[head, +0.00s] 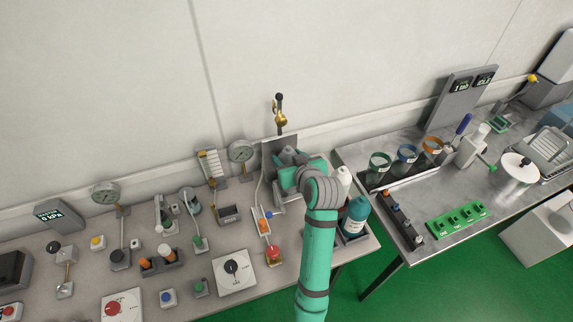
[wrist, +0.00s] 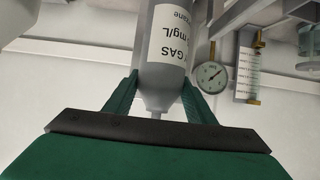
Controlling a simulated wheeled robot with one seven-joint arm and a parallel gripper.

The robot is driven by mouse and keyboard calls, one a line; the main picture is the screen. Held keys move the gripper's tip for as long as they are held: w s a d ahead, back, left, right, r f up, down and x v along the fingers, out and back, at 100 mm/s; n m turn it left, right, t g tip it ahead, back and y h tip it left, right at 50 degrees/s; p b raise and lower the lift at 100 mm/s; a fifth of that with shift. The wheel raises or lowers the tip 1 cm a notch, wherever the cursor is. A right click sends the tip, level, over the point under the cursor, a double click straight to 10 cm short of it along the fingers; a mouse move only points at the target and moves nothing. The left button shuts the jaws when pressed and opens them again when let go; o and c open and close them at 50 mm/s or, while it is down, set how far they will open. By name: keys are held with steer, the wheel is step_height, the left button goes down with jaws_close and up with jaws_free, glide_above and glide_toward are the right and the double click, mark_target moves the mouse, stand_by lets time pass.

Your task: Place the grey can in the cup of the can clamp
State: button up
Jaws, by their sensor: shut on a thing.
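The grey can (wrist: 165,55) is in the wrist view, with a white label reading "GAS" and "mg/L". Its narrow neck points toward my palm. My gripper (wrist: 160,78) is shut on the can, with one green finger on each side near its neck end. In the head view my gripper (head: 287,172) is in front of a grey upright plate (head: 272,150) at the back of the left bench, partly hidden by my wrist. This plate may belong to the can clamp, but its cup cannot be made out. The can's far end is cut off in the wrist view.
A brass valve (head: 280,112) stands above the plate. Testers crowd the left bench (head: 225,306). The right bench holds cups and a green block (head: 458,219).

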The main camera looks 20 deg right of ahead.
steer(key=f, duration=0.3)
steer(key=shift+w+f, duration=0.1)
steer(key=shift+w, duration=0.25)
steer(key=shift+a+f, duration=0.1)
steer(key=shift+f, duration=0.25)
steer(key=o, duration=1.7)
steer(key=shift+a, duration=0.15)
steer(key=shift+o, duration=0.2)
steer(key=shift+s, duration=0.15)
steer(key=v, duration=1.1)
steer(key=shift+s+r, duration=0.2)
steer(key=shift+s, duration=0.1)
